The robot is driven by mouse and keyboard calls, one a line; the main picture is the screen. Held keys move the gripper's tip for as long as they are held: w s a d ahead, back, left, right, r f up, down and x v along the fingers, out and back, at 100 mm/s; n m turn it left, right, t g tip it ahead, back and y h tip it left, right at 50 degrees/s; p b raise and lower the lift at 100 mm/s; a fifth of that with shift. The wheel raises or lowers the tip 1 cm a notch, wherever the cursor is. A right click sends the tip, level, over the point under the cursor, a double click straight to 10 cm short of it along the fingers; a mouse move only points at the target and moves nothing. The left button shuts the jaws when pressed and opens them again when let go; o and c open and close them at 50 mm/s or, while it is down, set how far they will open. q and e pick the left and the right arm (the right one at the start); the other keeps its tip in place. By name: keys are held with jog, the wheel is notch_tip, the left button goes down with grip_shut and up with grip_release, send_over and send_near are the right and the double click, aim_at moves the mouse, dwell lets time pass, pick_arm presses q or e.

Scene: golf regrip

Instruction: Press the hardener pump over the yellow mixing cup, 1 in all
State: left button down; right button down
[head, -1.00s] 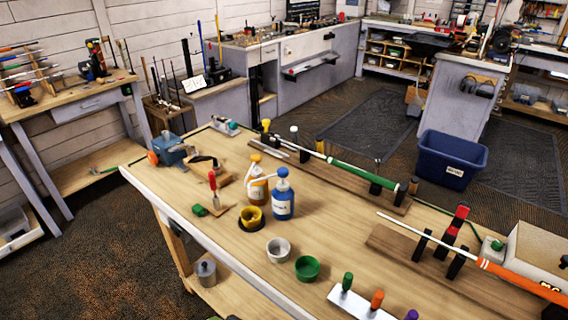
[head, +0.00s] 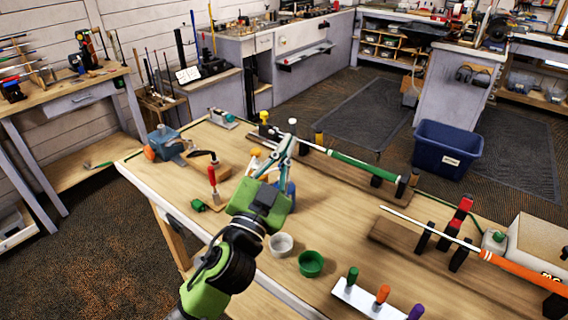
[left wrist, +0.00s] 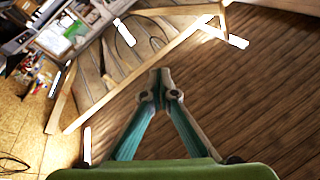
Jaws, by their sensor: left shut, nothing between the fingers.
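My left gripper (head: 288,142) reaches in over the workbench, its teal fingers pointing up the picture, shut and empty. In the left wrist view its fingertips (left wrist: 160,76) meet with nothing between them. The fingers pass in front of the two pump bottles. I cannot tell whether the fingers touch either bottle. The yellow mixing cup is hidden behind the gripper. My right gripper is not in view.
A white cup (head: 281,244) and a green cup (head: 311,263) stand near the bench's front. A red-handled tool (head: 212,180) and a blue vise (head: 167,144) are at the left. Golf clubs on stands lie at the back and right. A tool rack (head: 366,300) is in front.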

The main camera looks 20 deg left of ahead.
pick_arm(q)
jog(key=s+d+r+m+g+h, duration=0.3)
jog(key=d+r+m+h, duration=0.8)
jog(key=d+m+h, duration=0.3)
jog(key=s+d+f+m+g+h, duration=0.1)
jog(key=d+f+m+g+h, duration=0.1)
jog(key=d+m+g+h, duration=0.45)
jog(key=w+a+f+m+g+y, duration=0.55)
jog(key=w+a+f+y, duration=0.2)
jog(key=f+y, duration=0.4)
jog(key=w+a+r+n+t+y, duration=0.1)
jog(key=w+a+n+y, duration=0.1)
jog(key=a, duration=0.6)
jog(key=w+a+r+n+t+y, duration=0.1)
jog(key=w+a+y, duration=0.4)
jog(key=a+y, duration=0.2)
jog(key=shift+a+n+t+y, duration=0.3)
jog(key=shift+a+n+t, duration=0.1)
jog(key=shift+a, duration=0.7)
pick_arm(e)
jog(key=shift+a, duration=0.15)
